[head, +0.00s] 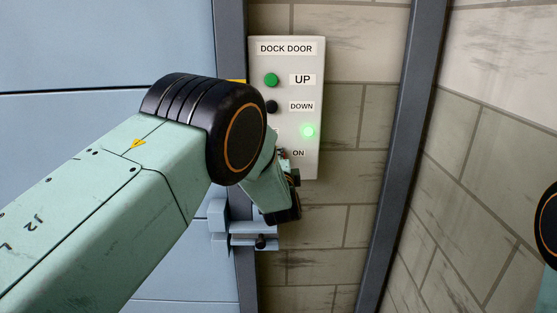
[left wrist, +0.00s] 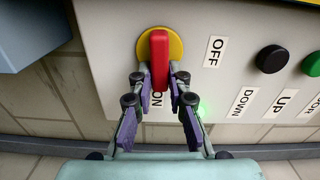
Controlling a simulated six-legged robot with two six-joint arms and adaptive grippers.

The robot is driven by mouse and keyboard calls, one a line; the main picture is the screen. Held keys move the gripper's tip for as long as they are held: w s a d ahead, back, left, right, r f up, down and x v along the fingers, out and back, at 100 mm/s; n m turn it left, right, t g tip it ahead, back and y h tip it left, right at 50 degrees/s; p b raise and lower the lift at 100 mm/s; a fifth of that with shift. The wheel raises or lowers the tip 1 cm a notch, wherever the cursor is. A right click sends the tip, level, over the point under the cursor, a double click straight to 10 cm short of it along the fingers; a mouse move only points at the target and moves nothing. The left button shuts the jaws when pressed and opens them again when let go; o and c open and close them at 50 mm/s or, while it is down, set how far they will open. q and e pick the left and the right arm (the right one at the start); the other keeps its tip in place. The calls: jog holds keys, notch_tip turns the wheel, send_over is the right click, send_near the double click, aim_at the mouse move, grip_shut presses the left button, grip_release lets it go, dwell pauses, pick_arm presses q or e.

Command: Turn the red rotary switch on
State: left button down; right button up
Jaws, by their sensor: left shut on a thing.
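The red rotary switch (left wrist: 159,58) sits on a round yellow plate (left wrist: 174,42) on the light grey dock door panel (head: 315,85). In the left wrist view its handle lies in line with the ON label (left wrist: 157,99), and the OFF label (left wrist: 214,52) is off to its side. My left gripper (left wrist: 160,80) is shut on the handle, one finger on each side. In the head view my left arm mostly hides the switch. My right gripper is out of view.
The panel also carries a green UP button (head: 271,80), a black DOWN button (head: 271,107) and a lit green lamp (head: 308,131). A blue-grey latch bracket (head: 240,229) projects below it. A dark post (head: 398,140) stands to the right.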

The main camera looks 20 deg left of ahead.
pick_arm(q)
jog(key=shift+s+d+f+m, duration=0.1)
jog(key=shift+d+f+m, duration=0.05)
jog(key=shift+f+m, duration=0.3)
dwell(0.3)
jog(key=c, duration=1.6)
grip_release()
jog(key=shift+c, duration=0.2)
jog(key=o, duration=0.4)
jog(key=shift+s+r, duration=0.1)
jog(key=shift+r, duration=0.2)
jog(key=shift+c, duration=0.2)
jog(key=v, duration=0.7)
jog(key=shift+s, duration=0.2)
jog(key=shift+d, duration=0.1)
